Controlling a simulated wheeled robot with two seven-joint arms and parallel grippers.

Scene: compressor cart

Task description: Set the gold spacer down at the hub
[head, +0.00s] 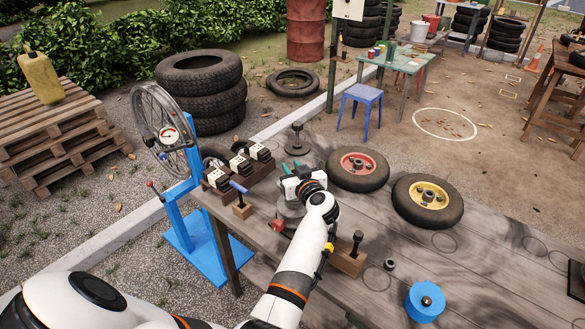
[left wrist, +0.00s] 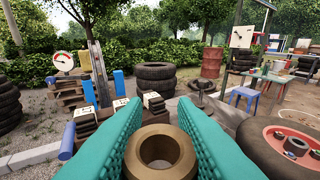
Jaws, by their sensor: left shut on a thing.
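The gold spacer (left wrist: 162,174) is a thick bronze-gold ring in the left wrist view, with its hole facing up. The two teal fingers of my left gripper (head: 291,166) are shut on it from either side. In the head view the gripper is above the far part of the wooden table, left of the red wheel; the spacer cannot be made out there. The red wheel's hub (head: 357,163) is dark, at the middle of a tyre lying flat. It also shows at the lower right of the left wrist view (left wrist: 296,147). The yellow wheel's hub (head: 428,196) lies further right. My right gripper is not in view.
A blue stand (head: 196,215) with a spoked wheel and gauge is at the table's left edge. Labelled blocks (head: 240,164) sit beside my gripper. A wooden tool block (head: 349,258), a small dark ring (head: 390,264) and a blue spool (head: 425,303) are nearer. The table's right part has free room.

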